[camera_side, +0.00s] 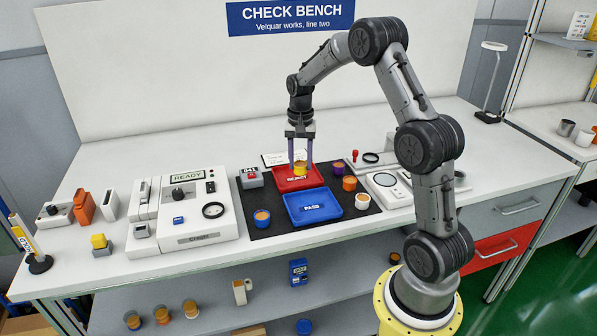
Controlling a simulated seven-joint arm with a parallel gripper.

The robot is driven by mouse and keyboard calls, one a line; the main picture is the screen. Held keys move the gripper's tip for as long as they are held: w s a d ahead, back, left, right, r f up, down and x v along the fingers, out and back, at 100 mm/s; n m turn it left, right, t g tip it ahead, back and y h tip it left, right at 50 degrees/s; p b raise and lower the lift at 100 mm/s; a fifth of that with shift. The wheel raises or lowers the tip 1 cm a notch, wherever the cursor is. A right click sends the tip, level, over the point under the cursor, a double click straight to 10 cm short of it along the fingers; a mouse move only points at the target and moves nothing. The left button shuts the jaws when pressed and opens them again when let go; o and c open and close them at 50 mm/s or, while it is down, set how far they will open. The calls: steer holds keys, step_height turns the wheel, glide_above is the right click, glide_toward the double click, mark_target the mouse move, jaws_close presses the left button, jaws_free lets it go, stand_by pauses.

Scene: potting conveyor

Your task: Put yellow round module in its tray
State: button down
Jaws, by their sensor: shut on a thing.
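The yellow round module (300,168) is between the fingers of my gripper (300,164), which is shut on it. My gripper points straight down over the red tray (283,186), labelled as a reject tray as far as I can read. The module is at or just above that tray; I cannot tell if it touches the bottom. A blue tray (331,213) marked PASS lies in front of the red one and looks empty. Both trays are on a black mat (262,231).
Round modules stand on the mat: blue with orange top (262,218), purple (338,168), orange (349,183) and another (362,201). A READY device (190,207) stands left, a flat device with a round plate (384,180) right. A red-topped box (252,177) is beside the red tray.

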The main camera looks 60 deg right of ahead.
mark_target(298, 164)
steer(key=shift+w+d+f, duration=0.15)
steer(key=shift+w+f, duration=0.15)
steer(key=shift+f, duration=0.1)
steer(key=shift+w+d+f, duration=0.1)
steer(key=shift+w+f, duration=0.05)
steer(key=shift+f, duration=1.55)
steer(key=shift+f, duration=0.15)
steer(key=shift+c, duration=1.8)
jaws_free()
